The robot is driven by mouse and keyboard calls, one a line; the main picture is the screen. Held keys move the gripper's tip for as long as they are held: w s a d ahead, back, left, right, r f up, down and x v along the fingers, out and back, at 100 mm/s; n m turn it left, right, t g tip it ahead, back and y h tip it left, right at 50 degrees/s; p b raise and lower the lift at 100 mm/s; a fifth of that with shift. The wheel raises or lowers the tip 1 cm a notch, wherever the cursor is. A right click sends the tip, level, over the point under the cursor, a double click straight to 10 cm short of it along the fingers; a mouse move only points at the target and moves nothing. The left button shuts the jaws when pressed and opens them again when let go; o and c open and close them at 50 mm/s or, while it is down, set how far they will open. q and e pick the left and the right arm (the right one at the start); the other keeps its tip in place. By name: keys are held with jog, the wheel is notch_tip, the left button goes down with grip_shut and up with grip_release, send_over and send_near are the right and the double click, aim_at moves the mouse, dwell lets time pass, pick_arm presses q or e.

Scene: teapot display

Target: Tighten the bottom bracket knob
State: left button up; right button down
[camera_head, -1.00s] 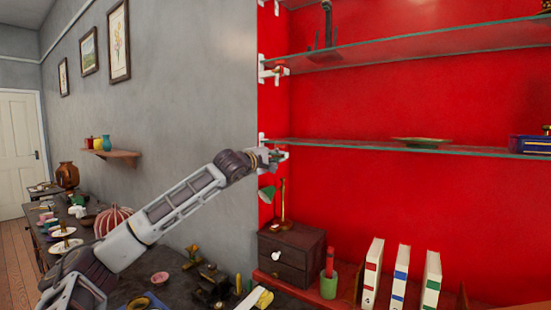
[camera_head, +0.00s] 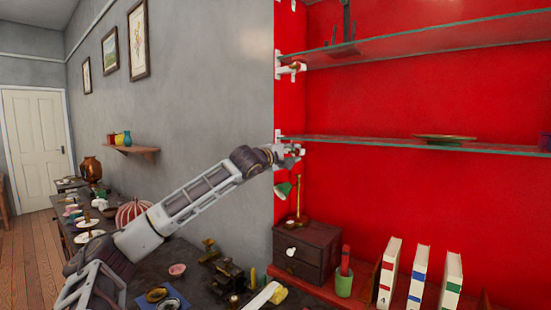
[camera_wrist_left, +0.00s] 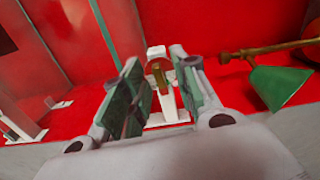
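The bottom bracket (camera_head: 279,138) is a white fitting on the red back panel, under the left end of the lower glass shelf (camera_head: 400,145). My left gripper (camera_head: 292,155) is at this bracket and covers part of it; the knob is hidden in the head view. In the left wrist view, the white bracket (camera_wrist_left: 168,103) and its brass-coloured knob (camera_wrist_left: 158,73) show between the two green-padded fingers of my left gripper (camera_wrist_left: 156,62). The fingers are apart, with gaps on both sides of the knob.
A green-shaded brass lamp (camera_head: 299,205) stands on a dark drawer box (camera_head: 305,250) just below the gripper; its shade (camera_wrist_left: 277,87) is close at right in the wrist view. An upper bracket (camera_head: 290,68) holds the upper shelf (camera_head: 420,45). A cluttered table (camera_head: 135,278) lies below my arm.

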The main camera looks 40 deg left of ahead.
pick_arm(q)
jog(key=shift+s+a, duration=0.25)
jog(key=shift+s, duration=0.35)
jog(key=shift+s, duration=0.1)
jog(key=shift+s+d, duration=0.1)
jog(key=shift+s, duration=0.2)
jog(key=shift+s+d, duration=0.4)
jog(key=shift+d, duration=0.05)
jog(key=shift+s+d+r, duration=0.15)
jog(key=shift+s+d, duration=0.05)
jog(key=shift+s, duration=0.3)
send_near(294, 152)
jog(key=shift+s, duration=1.3)
jog(key=shift+f, duration=0.2)
